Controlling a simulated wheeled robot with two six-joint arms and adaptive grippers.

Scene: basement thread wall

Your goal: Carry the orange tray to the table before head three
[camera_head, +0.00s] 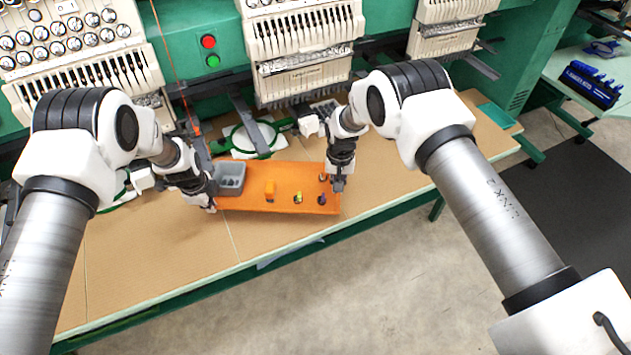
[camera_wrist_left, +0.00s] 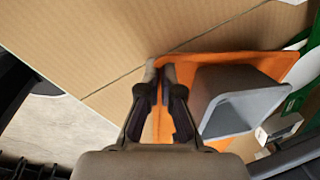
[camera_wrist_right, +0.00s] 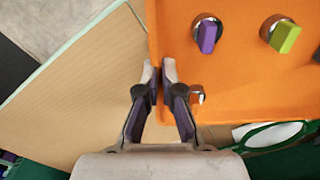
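The orange tray (camera_head: 255,202) is over the cardboard-topped table, below the middle embroidery head; I cannot tell whether it touches the tabletop.
The long table (camera_head: 150,250) has bare cardboard left and right of the tray. Green hoop frames (camera_head: 253,137) and machine arms lie behind it. Embroidery heads (camera_head: 305,35) hang above the back. A side table with a blue rack (camera_head: 590,85) stands far right.

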